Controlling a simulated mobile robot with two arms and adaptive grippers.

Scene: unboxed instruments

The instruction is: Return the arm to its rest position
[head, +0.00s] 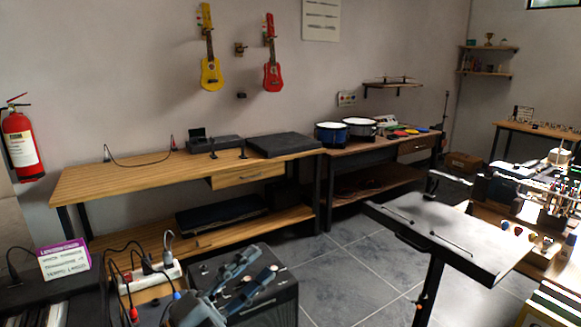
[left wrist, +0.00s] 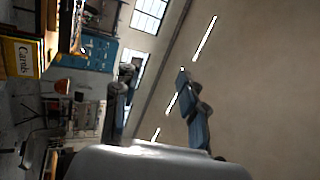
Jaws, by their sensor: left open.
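My left gripper (head: 262,262) shows low in the head view, left of centre, with its arm coming in from the bottom left edge. Its dark blue-grey fingers are spread apart, and I see nothing between them. In the head view it is in front of a black amplifier-like box (head: 275,302); I cannot tell whether it touches the box. In the left wrist view both fingers of the gripper (left wrist: 155,76) stand apart against a wall, windows and ceiling lights. My right gripper is in neither view.
A white power strip (head: 150,277) with plugs and cables lies just left of my gripper. A wooden workbench (head: 120,182) stands behind it. A black tilted stand (head: 450,222) is at the right. Tiled floor (head: 345,265) lies open between the box and the stand.

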